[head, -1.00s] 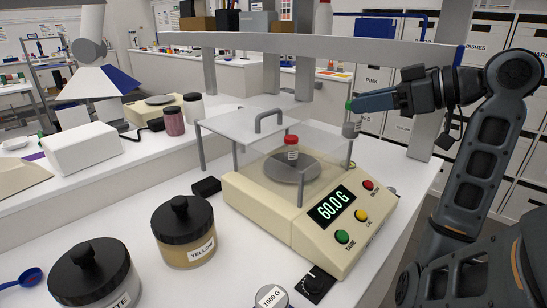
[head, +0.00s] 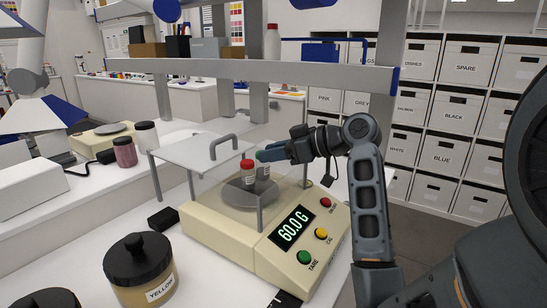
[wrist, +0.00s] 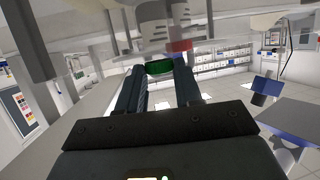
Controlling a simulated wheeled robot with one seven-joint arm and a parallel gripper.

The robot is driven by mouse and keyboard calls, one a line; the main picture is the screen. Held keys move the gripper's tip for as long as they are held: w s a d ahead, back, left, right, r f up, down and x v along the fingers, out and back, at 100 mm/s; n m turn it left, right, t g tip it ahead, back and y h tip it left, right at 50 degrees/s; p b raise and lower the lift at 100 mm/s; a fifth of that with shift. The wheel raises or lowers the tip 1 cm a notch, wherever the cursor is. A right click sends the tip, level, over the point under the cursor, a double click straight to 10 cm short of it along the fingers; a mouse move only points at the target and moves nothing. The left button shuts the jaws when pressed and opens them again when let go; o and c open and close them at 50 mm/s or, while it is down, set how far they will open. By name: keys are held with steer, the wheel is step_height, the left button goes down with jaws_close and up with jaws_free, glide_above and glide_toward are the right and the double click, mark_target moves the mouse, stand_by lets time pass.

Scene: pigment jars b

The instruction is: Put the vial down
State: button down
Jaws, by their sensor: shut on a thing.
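My gripper (head: 264,156) is shut on the green-capped vial, reaching in from the right over the balance (head: 255,262). The vial's grey body (head: 263,171) shows under the fingers, beside the red-capped vial (head: 246,181), which stands upright on the round pan (head: 232,199). I cannot tell whether the held vial touches the pan or the other vial. The balance display (head: 291,226) reads 60.0 G. In the wrist view the green cap (wrist: 160,67) is between my fingers, and the red cap (wrist: 180,46) is just beyond.
A clear shield with a handled grey lid (head: 190,152) surrounds the pan, close to my gripper. A grey frame bar (head: 240,70) crosses behind. A yellow pigment jar (head: 139,262) stands front left and a small black block (head: 163,218) left of the balance.

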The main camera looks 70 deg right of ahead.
steer(key=shift+f, duration=0.75)
steer(key=shift+f, duration=0.15)
steer(key=c, duration=0.7)
jaws_free()
steer(key=b+v, duration=0.1)
steer(key=v, duration=1.1)
